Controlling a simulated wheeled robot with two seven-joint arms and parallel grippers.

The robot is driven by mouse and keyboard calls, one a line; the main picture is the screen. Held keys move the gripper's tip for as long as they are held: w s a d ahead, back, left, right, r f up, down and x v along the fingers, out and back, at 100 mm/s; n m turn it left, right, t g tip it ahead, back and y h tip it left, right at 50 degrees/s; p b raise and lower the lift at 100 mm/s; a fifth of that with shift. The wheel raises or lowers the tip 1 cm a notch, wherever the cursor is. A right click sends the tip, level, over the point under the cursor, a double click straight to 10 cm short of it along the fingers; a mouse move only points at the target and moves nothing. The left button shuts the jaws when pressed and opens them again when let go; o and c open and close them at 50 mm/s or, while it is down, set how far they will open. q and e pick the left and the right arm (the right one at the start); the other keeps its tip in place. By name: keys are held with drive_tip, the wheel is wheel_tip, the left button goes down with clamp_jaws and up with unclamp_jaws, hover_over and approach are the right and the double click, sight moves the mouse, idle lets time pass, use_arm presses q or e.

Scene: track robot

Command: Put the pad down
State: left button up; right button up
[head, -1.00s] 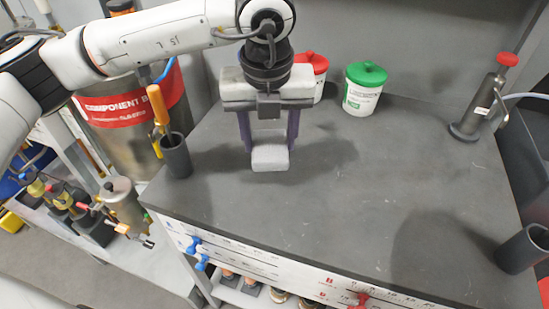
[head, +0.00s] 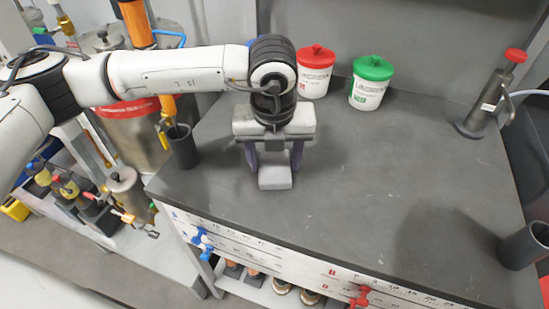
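The pad (head: 275,177) is a small pale grey block in the head view. It is between the fingers of my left gripper (head: 274,165), low over the dark worktop (head: 370,190). Both purple fingers are against its sides. I cannot tell whether the pad touches the worktop. My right gripper is not in view.
A red-lidded tub (head: 315,75) and a green-lidded tub (head: 370,85) stand at the back. A dark holder with an orange-handled tool (head: 181,147) stands at the left edge. A red-topped cylinder (head: 489,97) and a dark cup (head: 523,248) are at the right. The worktop's middle is clear.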

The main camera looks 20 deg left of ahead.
sight(274, 175)
use_arm(q)
drive_tip(key=shift+o, duration=1.1)
drive_tip(key=shift+r, duration=0.2)
wheel_tip(274, 175, up, 12)
drive_tip(key=s, duration=0.2)
drive_tip(key=shift+d, duration=0.35)
drive_tip(key=shift+s+f, duration=0.2)
